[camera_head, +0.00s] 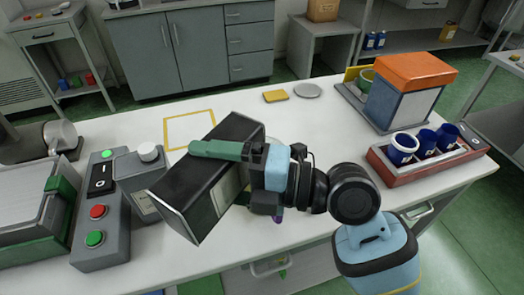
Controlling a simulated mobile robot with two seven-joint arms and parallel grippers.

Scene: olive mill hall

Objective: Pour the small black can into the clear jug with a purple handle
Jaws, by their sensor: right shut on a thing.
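My right gripper (216,160) is shut on the black can (188,192), a boxy dark can with a pale label. One green finger lies across its upper side; the other finger is hidden. The can is held tilted over the white table, with its lower end toward the front left. A small purple piece (278,219) shows just below the gripper and is probably the jug's handle. The jug's clear body is mostly hidden behind the can and gripper, so I cannot tell whether anything is flowing into it. My left gripper is out of view.
A red tray (425,170) with blue cups and an orange-topped box (405,90) are at right. A yellow square outline (190,116) marks clear table behind.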

